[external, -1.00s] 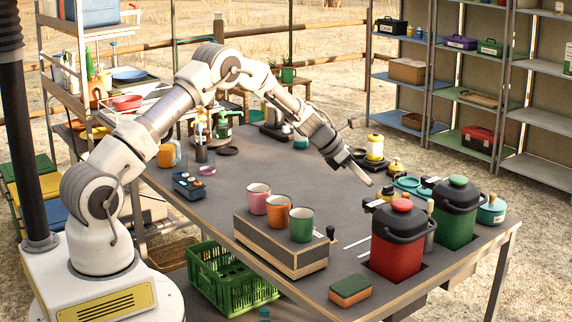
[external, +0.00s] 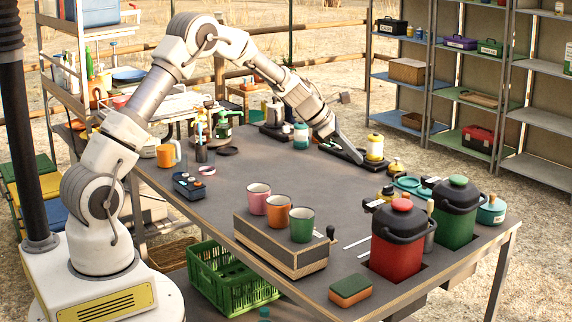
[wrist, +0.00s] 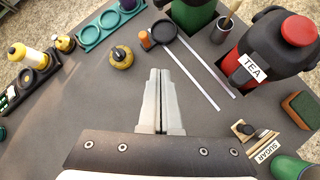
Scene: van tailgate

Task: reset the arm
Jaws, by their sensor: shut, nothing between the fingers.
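My gripper (external: 357,159) is shut and empty, held in the air over the table (external: 262,186) towards its far side. In the external view its tips appear in front of the dark stand by the yellow bottle (external: 375,147). In the wrist view my gripper (wrist: 160,72) points down over bare grey tabletop, with its two fingers together. Nothing is between them.
A red urn (external: 397,245) labelled TEA and a green urn (external: 454,215) stand at the right end. Pink, orange and green mugs stand on a wooden box (external: 285,250) near the front. A small yellow pot (wrist: 121,57) is near my fingers. The table's middle is clear.

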